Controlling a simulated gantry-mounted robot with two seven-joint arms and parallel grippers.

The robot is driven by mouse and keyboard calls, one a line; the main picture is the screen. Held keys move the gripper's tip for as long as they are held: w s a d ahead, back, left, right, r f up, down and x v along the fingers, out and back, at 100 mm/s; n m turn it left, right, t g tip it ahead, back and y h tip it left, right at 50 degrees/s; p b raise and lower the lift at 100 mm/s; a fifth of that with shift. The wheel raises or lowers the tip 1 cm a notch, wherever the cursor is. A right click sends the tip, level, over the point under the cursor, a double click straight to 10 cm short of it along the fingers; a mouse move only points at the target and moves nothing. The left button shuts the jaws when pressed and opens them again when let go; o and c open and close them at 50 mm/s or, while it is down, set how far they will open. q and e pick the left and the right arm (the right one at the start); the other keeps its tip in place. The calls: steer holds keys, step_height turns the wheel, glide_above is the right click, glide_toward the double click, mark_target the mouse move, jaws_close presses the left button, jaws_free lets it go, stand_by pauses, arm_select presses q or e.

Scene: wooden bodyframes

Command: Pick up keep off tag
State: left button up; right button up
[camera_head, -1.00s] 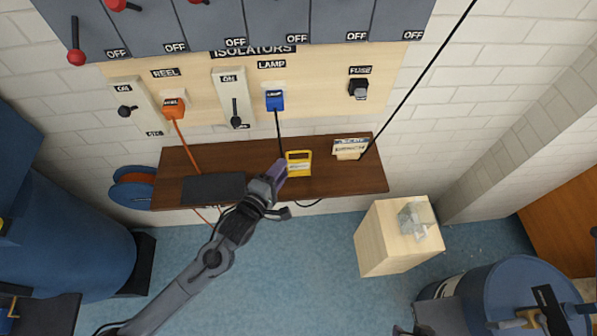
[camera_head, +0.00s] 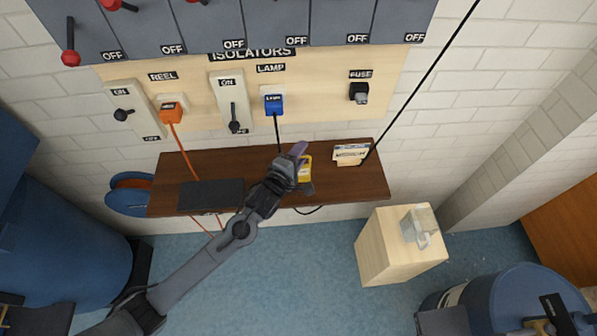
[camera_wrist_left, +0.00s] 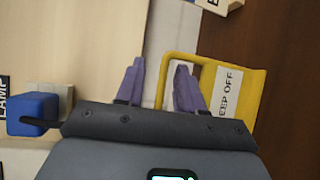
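The yellow keep off tag (camera_head: 306,170) lies on the brown wooden shelf, partly hidden by my left gripper. In the left wrist view the tag (camera_wrist_left: 254,85) shows a yellow frame and a white label reading "EEP OFF", its first letter hidden. My left gripper (camera_head: 298,155) is at the tag. In the wrist view its two purple fingers (camera_wrist_left: 160,85) are apart. The right-hand finger overlaps the tag's opening, and the tag's narrow side bar appears between the fingers. Whether the fingers touch it cannot be told. My right gripper is not in view.
A dark flat panel (camera_head: 211,195) and white cards (camera_head: 351,154) lie on the shelf (camera_head: 340,185). The blue lamp plug (camera_head: 274,104) hangs its cord behind my gripper. The orange reel plug (camera_head: 171,108) is further left. A wooden cabinet (camera_head: 390,250) stands right.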

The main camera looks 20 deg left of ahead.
arm_select(q)
steer(key=shift+w, duration=0.3)
jaws_close()
stand_by(0.4)
